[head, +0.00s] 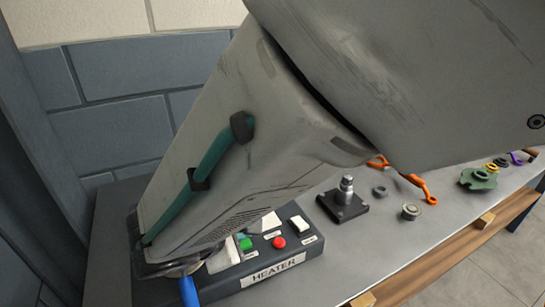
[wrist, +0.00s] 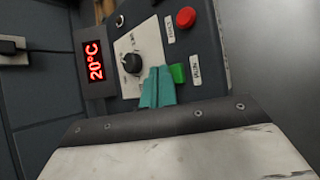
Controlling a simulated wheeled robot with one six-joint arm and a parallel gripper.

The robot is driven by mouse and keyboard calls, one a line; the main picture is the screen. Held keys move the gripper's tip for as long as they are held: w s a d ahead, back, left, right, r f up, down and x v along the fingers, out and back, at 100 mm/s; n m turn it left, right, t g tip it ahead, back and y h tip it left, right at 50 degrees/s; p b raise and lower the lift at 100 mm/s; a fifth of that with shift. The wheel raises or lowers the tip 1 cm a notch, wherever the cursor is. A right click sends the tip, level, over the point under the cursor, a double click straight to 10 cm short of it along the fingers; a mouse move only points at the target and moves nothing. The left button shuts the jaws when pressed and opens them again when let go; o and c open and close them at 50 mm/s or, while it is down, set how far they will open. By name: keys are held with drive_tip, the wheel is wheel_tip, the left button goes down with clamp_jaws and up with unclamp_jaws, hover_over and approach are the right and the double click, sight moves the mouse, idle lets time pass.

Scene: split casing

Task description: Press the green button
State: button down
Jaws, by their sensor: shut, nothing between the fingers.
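The green button (head: 246,244) is on the top panel of the dark heater box, left of the red button (head: 279,242). In the wrist view the green button (wrist: 178,74) is just right of my gripper's teal fingertips (wrist: 158,82). The fingers are shut together and empty. In the head view my arm covers much of the box, and only a bit of my gripper (head: 239,239) shows beside the green button. I cannot tell whether the fingertips touch the button or the panel.
A black-based metal post (head: 345,199), grey rings and orange parts lie right on the bench. A blue handle (head: 188,291) is at the front left.

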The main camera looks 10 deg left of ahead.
drive_tip(key=shift+f, duration=0.1)
idle(0.7)
drive_tip(key=shift+f, duration=0.35)
drive_tip(key=shift+f, duration=0.5)
idle(0.7)
drive_tip(key=shift+r, duration=0.95)
drive_tip(key=shift+r, duration=2.5)
